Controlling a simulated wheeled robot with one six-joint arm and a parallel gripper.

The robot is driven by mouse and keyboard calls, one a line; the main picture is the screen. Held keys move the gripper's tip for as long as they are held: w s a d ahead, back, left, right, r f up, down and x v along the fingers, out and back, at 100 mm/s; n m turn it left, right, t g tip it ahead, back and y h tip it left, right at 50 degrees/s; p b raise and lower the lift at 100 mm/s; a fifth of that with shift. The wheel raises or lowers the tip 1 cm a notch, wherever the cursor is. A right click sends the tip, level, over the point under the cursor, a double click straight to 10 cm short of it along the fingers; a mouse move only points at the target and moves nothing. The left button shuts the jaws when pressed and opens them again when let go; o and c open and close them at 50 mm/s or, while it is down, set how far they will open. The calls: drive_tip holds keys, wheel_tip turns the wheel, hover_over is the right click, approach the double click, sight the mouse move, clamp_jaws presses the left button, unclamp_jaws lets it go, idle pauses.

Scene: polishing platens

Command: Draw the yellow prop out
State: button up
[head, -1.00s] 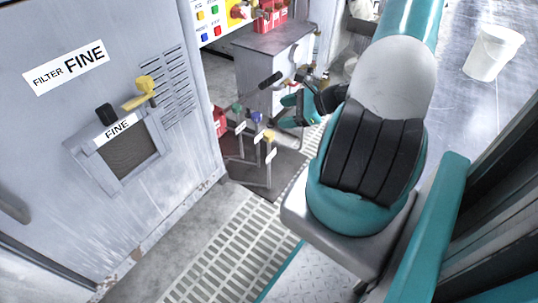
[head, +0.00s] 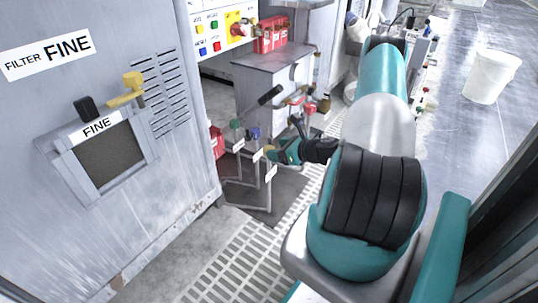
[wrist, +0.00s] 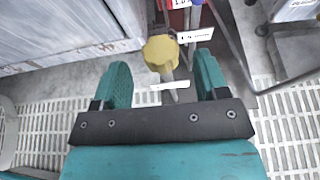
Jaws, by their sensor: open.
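The yellow prop (wrist: 160,50) has a faceted yellow knob on a grey stem with a white tag. In the wrist view its knob lies between the two teal fingers of my gripper (wrist: 162,76), with a gap on each side. The fingers are open and do not touch it. The blue prop (head: 254,133) and the green prop (head: 235,123) stand just behind and to the left, on similar grey stems with white tags.
A grey filter cabinet (head: 170,185) with a yellow latch (head: 127,91) stands at the left. A grey bench (head: 268,58) with red boxes (head: 271,36) stands behind the props. Pale floor grating (head: 235,265) lies in front. A white bucket (head: 492,77) is at the far right.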

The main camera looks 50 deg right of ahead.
sight(269, 148)
drive_tip(key=shift+b+x, duration=0.55)
drive_tip(key=shift+x, duration=1.65)
drive_tip(key=shift+c, duration=0.4)
